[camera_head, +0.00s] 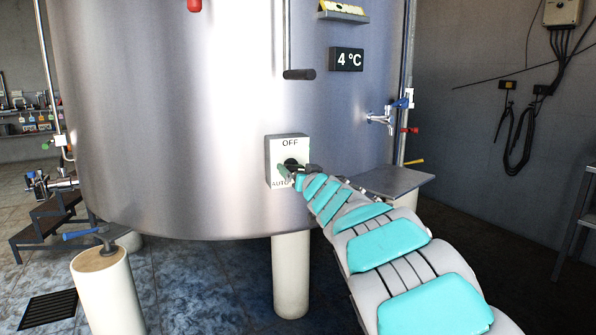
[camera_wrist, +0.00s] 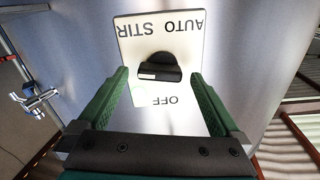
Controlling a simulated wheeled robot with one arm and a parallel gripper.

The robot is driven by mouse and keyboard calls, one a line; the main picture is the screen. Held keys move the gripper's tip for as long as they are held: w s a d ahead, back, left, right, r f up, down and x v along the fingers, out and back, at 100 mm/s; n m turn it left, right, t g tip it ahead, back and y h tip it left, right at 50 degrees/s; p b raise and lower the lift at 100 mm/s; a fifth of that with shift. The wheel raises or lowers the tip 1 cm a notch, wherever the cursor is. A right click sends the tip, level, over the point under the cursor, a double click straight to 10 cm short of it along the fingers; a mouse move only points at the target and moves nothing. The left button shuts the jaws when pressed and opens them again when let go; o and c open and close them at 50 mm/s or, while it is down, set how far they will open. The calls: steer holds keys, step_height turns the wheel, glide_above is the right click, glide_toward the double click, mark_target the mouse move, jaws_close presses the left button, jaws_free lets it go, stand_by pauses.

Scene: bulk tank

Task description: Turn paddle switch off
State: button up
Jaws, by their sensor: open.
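The paddle switch is a black rotary knob (camera_head: 291,163) on a white box (camera_head: 288,146) fixed to the front of the steel tank. In the head view, OFF is printed above the knob and AUTO shows at lower left. The wrist view sees the knob (camera_wrist: 158,66) upside down, with AUTO and STIR at the top and OFF at the bottom. A small pale and red mark shows on the knob's left side there. My gripper (camera_wrist: 159,76) is open, its green fingers on either side of the knob with gaps visible. In the head view my gripper (camera_head: 291,175) partly covers the box's lower part.
The curved tank wall (camera_head: 180,120) surrounds the box. To the right are a tap (camera_head: 380,118) and a grey ledge (camera_head: 395,181). A 4 °C display (camera_head: 346,59) and a black-ended handle (camera_head: 299,74) are above. A tank leg (camera_head: 291,275) stands below.

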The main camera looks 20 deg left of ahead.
steer(key=c, duration=1.4)
